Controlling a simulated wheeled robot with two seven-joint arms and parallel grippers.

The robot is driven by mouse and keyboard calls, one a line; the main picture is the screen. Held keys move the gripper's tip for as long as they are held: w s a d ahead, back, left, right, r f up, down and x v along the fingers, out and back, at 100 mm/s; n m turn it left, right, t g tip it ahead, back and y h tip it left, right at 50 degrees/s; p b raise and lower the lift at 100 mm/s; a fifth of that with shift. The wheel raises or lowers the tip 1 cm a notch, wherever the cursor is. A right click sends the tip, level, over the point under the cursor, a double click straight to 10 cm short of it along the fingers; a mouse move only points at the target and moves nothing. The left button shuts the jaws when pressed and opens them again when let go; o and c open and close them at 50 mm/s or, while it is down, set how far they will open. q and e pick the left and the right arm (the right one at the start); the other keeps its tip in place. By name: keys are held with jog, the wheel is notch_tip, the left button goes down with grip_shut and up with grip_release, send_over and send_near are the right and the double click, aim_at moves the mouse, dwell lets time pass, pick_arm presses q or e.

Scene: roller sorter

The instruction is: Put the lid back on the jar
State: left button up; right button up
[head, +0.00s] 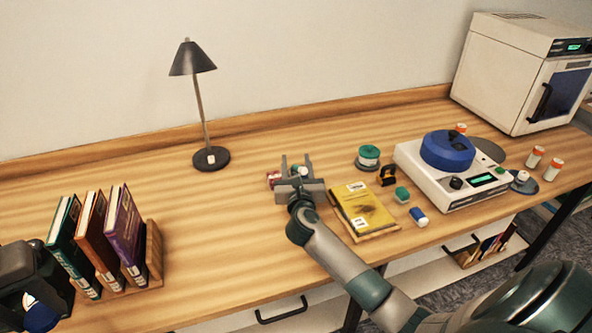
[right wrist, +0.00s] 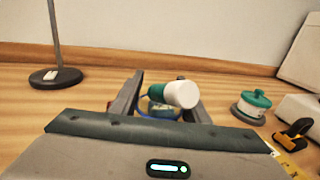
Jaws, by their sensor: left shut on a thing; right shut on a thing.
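My right gripper (head: 297,168) is over the middle of the table, its fingers close around a small white-ended teal piece (right wrist: 178,94). A blue rim (right wrist: 158,111) shows below this piece in the right wrist view; whether the two touch is unclear. My left gripper (head: 38,292) is at the lower left edge of the head view, mostly dark and cut off. A blue and white round thing (head: 40,312) shows at it. A white jar with a teal top (head: 368,157) stands right of my right gripper, also in the right wrist view (right wrist: 251,105). Which piece is the lid is unclear.
A red item (head: 273,178) lies just left of my right gripper. A yellow book (head: 362,208), small teal (head: 402,194) and blue-white (head: 418,216) pieces and a white machine (head: 455,180) are to the right. A lamp (head: 211,158) and books (head: 85,240) stand left.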

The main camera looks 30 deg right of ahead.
pick_arm(q)
jog(key=shift+f, duration=0.15)
jog(key=shift+f+b, duration=0.55)
jog(key=shift+b, duration=0.1)
pick_arm(e)
jog(key=s+d+r, duration=0.5)
jog(key=s+r, duration=0.5)
jog(key=r, duration=0.1)
jog(key=shift+s+d, duration=0.15)
jog(key=shift+d, duration=0.1)
pick_arm(q)
jog(key=shift+f, duration=0.1)
pick_arm(e)
jog(key=shift+a, duration=0.1)
